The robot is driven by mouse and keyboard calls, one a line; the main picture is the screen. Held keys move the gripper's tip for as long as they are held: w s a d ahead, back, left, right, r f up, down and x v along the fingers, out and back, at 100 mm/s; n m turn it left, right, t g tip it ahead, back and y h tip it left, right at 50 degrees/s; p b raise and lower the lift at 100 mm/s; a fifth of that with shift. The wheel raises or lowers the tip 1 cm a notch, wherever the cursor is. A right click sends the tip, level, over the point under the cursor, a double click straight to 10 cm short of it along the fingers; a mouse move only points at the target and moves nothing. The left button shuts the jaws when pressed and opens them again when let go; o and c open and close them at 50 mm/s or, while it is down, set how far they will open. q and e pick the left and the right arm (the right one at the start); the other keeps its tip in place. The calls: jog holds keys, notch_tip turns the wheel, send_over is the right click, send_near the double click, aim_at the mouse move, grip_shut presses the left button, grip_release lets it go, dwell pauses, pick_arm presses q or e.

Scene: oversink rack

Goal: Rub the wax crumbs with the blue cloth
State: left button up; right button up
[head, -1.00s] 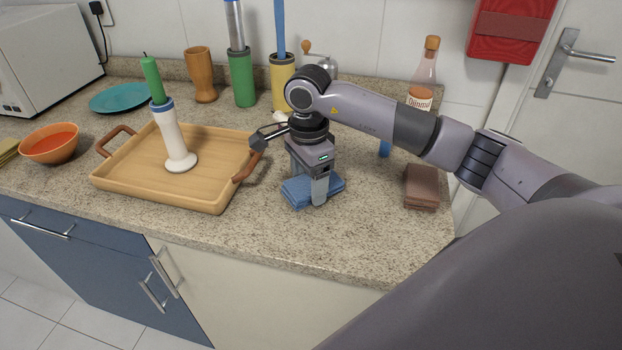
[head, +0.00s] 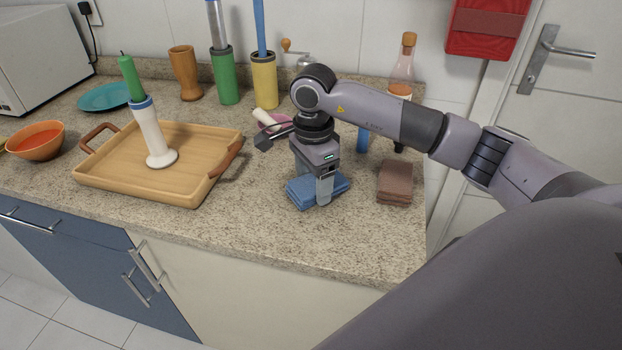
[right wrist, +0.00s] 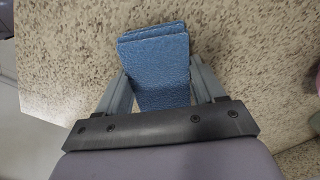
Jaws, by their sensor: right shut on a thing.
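The folded blue cloth (head: 299,191) is at the counter between the tray and a brown cloth. My right gripper (head: 318,187) points down and is shut on the blue cloth. In the right wrist view the blue cloth (right wrist: 155,55) sits between both fingers, with speckled counter around it. I cannot tell whether the cloth touches the counter or is just above it. I cannot make out any wax crumbs; the gripper and cloth hide part of the counter. My left gripper is not in view.
A wooden tray (head: 105,186) holding a white candlestick (head: 152,135) with a green candle stands to the left. A folded brown cloth (head: 395,182) lies to the right. The counter in front is clear.

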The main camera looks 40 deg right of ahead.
notch_tip(320, 180, up, 2)
jog(key=shift+r, duration=0.25)
jog(key=shift+w+a+r+p, duration=0.15)
jog(key=shift+r+p, duration=0.55)
jog(key=shift+p, duration=0.1)
jog(key=shift+r+p, duration=1.3)
jog(key=shift+r, duration=0.8)
